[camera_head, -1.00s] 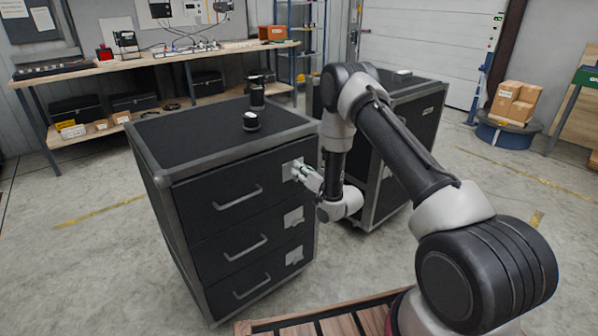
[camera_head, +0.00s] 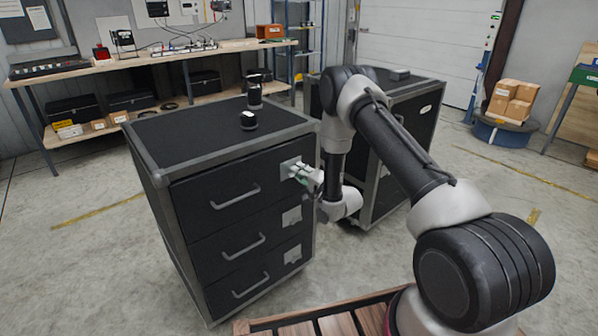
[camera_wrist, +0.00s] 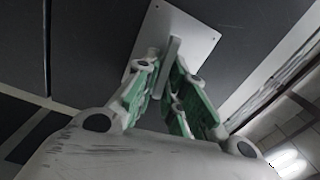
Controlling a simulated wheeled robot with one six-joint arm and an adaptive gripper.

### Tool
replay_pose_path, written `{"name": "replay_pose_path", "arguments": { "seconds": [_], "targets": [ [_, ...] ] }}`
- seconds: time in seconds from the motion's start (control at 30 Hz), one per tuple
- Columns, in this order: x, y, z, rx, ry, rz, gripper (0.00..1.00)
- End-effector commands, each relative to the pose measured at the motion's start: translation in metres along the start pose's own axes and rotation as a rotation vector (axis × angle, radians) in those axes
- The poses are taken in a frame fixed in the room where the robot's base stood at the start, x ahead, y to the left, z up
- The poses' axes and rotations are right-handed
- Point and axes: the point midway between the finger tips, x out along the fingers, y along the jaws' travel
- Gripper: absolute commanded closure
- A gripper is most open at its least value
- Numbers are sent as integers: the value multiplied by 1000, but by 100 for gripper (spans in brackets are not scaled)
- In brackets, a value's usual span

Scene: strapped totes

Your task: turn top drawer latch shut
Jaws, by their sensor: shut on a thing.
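The top drawer (camera_head: 220,187) of the black cabinet is closed. Its latch is on a light metal plate (camera_head: 285,172) at the drawer's right end. In the wrist view the plate (camera_wrist: 198,35) fills the top middle, with the narrow latch handle (camera_wrist: 174,52) standing out from it. My gripper (camera_head: 299,172) is at this latch. Its green-padded fingers (camera_wrist: 172,82) are on both sides of the handle and shut on it. The handle's lower part is partly hidden between the fingers.
Two lower drawers have their own latch plates (camera_head: 292,216). A small black-and-white round object (camera_head: 248,121) and a dark cylinder (camera_head: 254,94) stand on the cabinet top. A second dark cabinet (camera_head: 408,125) is close behind my arm. Floor is open at the left.

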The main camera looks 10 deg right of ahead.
Motion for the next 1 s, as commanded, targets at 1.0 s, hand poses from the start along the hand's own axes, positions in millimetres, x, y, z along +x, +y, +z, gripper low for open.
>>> {"name": "replay_pose_path", "arguments": {
  "seconds": [1.0],
  "targets": [
    [0,3,0,170,2,2,71]
  ]
}}
